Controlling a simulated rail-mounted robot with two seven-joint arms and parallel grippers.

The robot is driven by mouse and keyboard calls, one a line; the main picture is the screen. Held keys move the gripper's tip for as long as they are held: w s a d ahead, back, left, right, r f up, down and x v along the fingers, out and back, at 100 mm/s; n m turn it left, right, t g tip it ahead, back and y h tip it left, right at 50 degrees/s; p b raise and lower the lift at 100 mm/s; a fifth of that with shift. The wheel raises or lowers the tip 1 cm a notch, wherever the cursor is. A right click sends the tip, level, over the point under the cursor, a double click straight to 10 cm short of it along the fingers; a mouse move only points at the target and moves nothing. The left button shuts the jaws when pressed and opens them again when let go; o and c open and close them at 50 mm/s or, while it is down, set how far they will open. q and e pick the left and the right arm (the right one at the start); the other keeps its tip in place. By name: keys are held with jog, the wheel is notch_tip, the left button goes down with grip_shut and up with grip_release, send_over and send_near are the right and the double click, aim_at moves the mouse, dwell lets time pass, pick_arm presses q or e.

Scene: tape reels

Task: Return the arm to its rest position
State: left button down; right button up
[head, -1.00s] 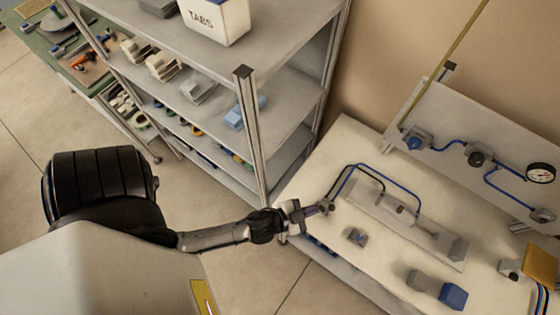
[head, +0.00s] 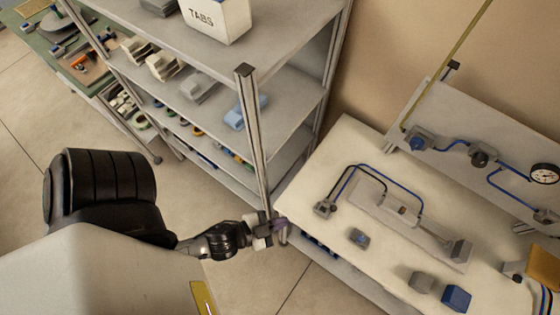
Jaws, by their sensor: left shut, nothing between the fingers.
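My left arm comes in from the left, and its gripper (head: 282,228) is at the left edge of the cream workbench (head: 345,145), in front of the shelf's front post. Its fingers are small in the picture; they look shut, with nothing seen between them. On the bench stands a fixture with a grey block (head: 325,208) and black and blue tubes (head: 372,170) bent over to a grey plate (head: 425,228). The gripper is apart from this fixture. My right gripper does not show.
A grey shelf unit (head: 262,150) with a white TABS box (head: 215,18) stands close behind my gripper. A small grey-blue block (head: 359,238), a grey block (head: 421,281) and a blue block (head: 456,297) lie on the bench. A panel with a gauge (head: 544,173) stands at the right.

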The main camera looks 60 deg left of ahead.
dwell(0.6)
pick_arm(q)
jog(key=s+a+f+n+g+y, duration=0.2)
jog(key=s+a+f+g+y, duration=0.25)
jog(key=f+g, duration=0.2)
jog(key=s+n+g+h, duration=0.2)
jog(key=s+g, duration=0.4)
jog(key=g, duration=0.1)
jog(key=w+d+r+t+h, duration=0.1)
jog(key=w+r+t, duration=0.1)
jog(key=w+r, duration=0.55)
notch_tip(320, 180, up, 12)
jog(key=p, duration=1.3)
jog(key=shift+d+r+m+p, duration=0.2)
jog(key=shift+r+m+p, duration=0.05)
jog(key=shift+m+p, duration=0.05)
